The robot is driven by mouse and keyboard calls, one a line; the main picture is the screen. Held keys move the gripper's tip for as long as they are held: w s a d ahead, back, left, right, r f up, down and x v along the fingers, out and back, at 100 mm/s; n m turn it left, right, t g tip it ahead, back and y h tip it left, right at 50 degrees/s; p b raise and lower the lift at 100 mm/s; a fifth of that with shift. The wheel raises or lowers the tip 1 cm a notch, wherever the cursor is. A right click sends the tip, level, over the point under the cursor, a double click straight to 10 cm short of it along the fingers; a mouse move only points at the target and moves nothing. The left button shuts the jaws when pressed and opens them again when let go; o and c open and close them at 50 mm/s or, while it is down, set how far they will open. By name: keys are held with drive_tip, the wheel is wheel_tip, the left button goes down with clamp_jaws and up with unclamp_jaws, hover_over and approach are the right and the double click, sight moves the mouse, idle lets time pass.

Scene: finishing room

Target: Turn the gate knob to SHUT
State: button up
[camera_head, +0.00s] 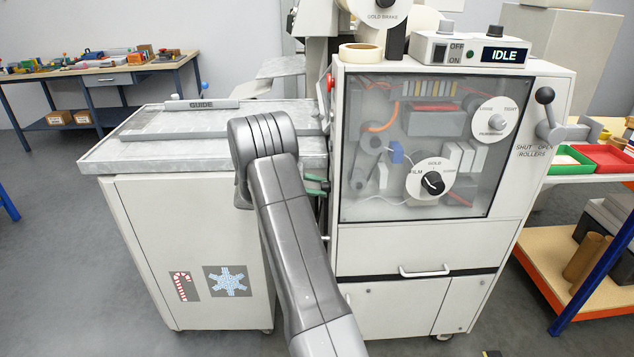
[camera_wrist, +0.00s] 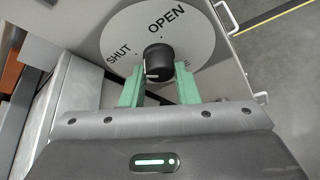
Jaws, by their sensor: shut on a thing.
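The gate knob (camera_wrist: 159,56) is a round black knob on a white dial plate (camera_wrist: 200,38) in the wrist view. The plate reads SHUT at the left and OPEN at the top; another label at the right is mostly covered by a finger. A white mark shows low on the knob's face; I cannot tell which word it points to. My gripper (camera_wrist: 159,74) has its green fingers on both sides of the knob and is shut on it. In the head view, a green finger of my gripper (camera_head: 317,184) shows beside the machine's left side; the knob is hidden there.
An IDLE display (camera_head: 503,55) is on top. A metal-topped cabinet (camera_head: 205,240) stands left.

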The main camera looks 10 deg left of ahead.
idle(0.3)
drive_tip(key=o, duration=1)
drive_tip(key=v, duration=1.3)
drive_tip(key=shift+s+a+r+b, duration=0.1)
drive_tip(key=shift+a+r+b, duration=0.05)
drive_tip(key=shift+a+b, duration=0.25)
drive_tip(key=shift+d, duration=0.1)
drive_tip(key=x, duration=1.3)
drive_tip(key=shift+d+f+p, duration=0.2)
drive_tip(key=shift+d+p, duration=0.1)
drive_tip(key=shift+p, duration=0.05)
